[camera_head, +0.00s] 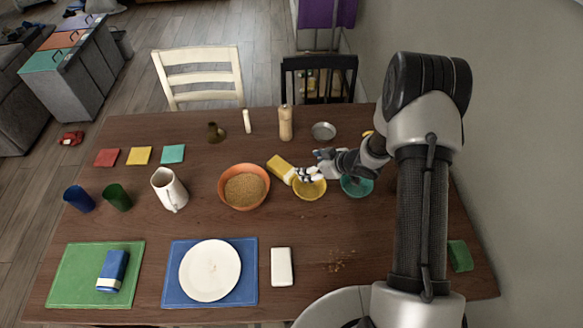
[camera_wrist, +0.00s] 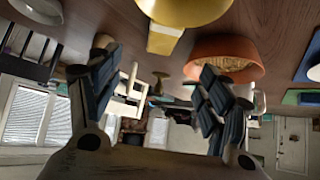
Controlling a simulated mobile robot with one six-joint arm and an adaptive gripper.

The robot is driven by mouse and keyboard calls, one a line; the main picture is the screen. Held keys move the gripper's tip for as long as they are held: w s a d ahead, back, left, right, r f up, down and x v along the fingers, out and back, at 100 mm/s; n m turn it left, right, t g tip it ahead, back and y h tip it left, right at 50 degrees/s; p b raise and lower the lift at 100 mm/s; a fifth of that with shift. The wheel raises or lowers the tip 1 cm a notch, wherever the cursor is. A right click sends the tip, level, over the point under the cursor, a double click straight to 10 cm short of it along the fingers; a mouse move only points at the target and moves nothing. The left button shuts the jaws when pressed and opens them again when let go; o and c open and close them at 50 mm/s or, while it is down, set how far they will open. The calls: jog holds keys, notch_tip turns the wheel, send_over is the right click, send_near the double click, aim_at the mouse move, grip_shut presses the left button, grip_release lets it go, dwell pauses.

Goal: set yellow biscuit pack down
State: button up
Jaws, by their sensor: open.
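The yellow biscuit pack (camera_head: 279,168) lies on the brown table between the orange bowl (camera_head: 224,193) and the yellow bowl (camera_head: 310,190). Its near right end is close to the gripper and partly hidden. It also shows in the wrist view (camera_wrist: 165,40), beside the yellow bowl (camera_wrist: 187,10). My gripper (camera_head: 306,168) is just right of the pack, above the yellow bowl, pointing left. In the wrist view the two dark fingers (camera_wrist: 156,80) are wide apart with nothing between them, and the pack is beyond them. I cannot tell if the pack touches the yellow bowl.
A teal bowl (camera_head: 357,186) is under my arm. A wooden mill (camera_head: 285,123), a white shaker (camera_head: 247,121) and a metal dish (camera_head: 324,131) stand behind. A white jug (camera_head: 169,190) is left of the orange bowl. Crumbs (camera_head: 339,261) lie in front; the table between is clear.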

jog(key=b, duration=0.3)
send_near(283, 167)
jog(key=x, duration=0.4)
jog(key=shift+d+f, duration=0.2)
jog(key=shift+f, duration=0.05)
jog(key=shift+b+x, duration=1)
jog(key=shift+x, duration=2.05)
jog(key=shift+a+r, duration=0.15)
jog(key=shift+c, duration=0.6)
jog(key=c, duration=1.2)
jog(key=shift+r, duration=0.2)
